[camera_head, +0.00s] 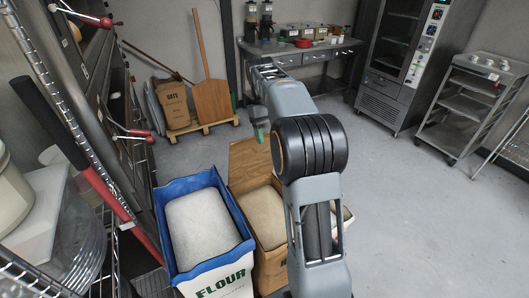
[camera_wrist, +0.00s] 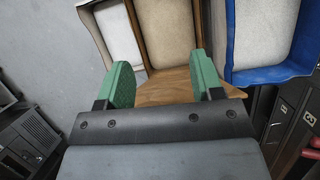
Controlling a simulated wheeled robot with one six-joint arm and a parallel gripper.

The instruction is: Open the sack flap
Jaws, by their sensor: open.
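A brown open-topped sack or bin (camera_head: 235,188) with pale tan contents stands on the floor in the head view, right of the blue one. A brown flap (camera_head: 247,158) stands raised at its far edge. In the wrist view, the brown container (camera_wrist: 199,18) is at the top middle, with the flap (camera_wrist: 168,88) between and beyond my green fingertips. My gripper (camera_wrist: 160,62) is open, its fingers wide apart with nothing clamped between them. In the head view, my gripper (camera_head: 260,131) is close to the flap's top edge; whether it touches cannot be told.
A blue-rimmed flour container (camera_head: 190,183) stands left of the brown one. A white-rimmed container (camera_wrist: 88,8) is on its other side, mostly behind my arm in the head view. An oats sack (camera_head: 172,103) rests on a pallet.

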